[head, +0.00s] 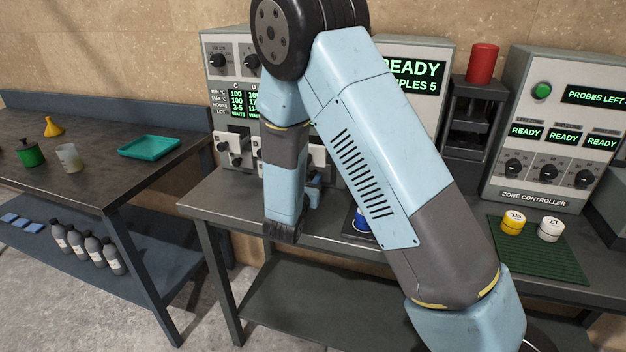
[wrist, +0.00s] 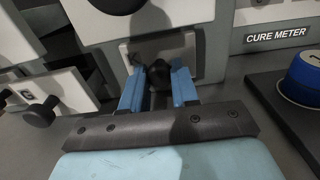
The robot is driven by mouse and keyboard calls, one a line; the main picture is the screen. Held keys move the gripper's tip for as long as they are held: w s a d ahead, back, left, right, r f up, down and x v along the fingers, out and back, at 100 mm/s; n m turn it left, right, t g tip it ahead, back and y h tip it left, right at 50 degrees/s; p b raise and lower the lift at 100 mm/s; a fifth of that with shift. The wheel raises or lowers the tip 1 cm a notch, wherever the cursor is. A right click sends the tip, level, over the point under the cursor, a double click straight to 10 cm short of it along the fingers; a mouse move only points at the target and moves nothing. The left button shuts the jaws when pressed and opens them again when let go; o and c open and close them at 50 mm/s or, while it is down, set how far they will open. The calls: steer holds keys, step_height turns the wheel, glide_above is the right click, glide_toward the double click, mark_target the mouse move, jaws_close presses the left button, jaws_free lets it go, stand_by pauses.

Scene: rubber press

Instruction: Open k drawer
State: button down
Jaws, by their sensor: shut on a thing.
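How far this drawer is pulled out is unclear.
Another drawer, marked G (wrist: 25,95), with a black knob stands out at the left. A zone controller (head: 545,140) and a green mat (head: 535,262) with two small pots are farther right.

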steer(key=v, duration=0.4)
steer(key=shift+s, duration=0.1)
steer(key=c, duration=0.9)
jaws_free()
steer(key=v, duration=1.3)
steer(key=shift+s+a, duration=0.15)
steer(key=shift+s, duration=0.2)
